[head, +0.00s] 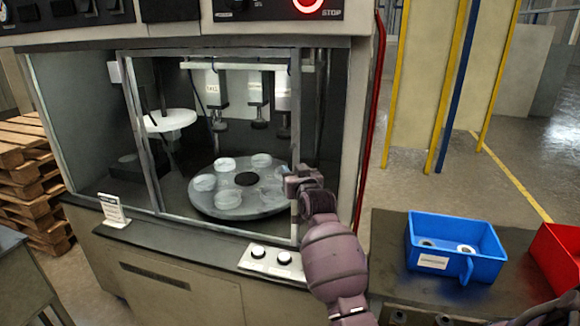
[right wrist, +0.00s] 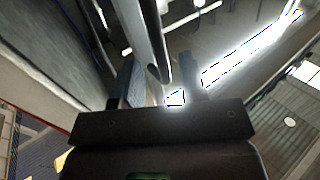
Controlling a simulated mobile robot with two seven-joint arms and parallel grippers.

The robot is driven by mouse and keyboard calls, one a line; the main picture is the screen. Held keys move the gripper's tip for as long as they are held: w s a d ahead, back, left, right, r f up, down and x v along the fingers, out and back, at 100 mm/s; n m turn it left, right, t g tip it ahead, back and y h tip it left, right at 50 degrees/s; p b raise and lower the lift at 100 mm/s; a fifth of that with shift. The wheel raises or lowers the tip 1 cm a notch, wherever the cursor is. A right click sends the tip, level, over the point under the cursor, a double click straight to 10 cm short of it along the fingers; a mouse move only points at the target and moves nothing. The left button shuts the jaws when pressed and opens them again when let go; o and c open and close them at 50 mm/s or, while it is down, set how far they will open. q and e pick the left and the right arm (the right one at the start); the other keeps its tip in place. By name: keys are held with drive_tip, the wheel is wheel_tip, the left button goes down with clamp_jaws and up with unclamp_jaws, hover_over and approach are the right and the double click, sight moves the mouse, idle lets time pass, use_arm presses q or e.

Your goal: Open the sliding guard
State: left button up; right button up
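The sliding guard (head: 296,120) is a clear pane in a grey metal frame across the front of the machine. A round turntable with several clear cups shows through it. My right gripper (head: 300,185) is at the guard's right upright, low down. In the right wrist view, my right gripper (right wrist: 160,88) has its two fingers apart. A grey metal bar (right wrist: 150,40) reaches down between them, with a gap visible towards the right finger. I cannot tell whether the left finger touches the bar. My left gripper is not in view.
A blue bin (head: 480,240) with a few parts and a red bin (head: 562,250) stand on the side table at right. A two-button panel (head: 270,262) and a small sign (head: 112,210) are on the machine's front ledge. Pallets (head: 25,175) are stacked at left.

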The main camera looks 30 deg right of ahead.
sight(291, 168)
drive_tip(key=shift+x, duration=1.8)
clamp_jaws()
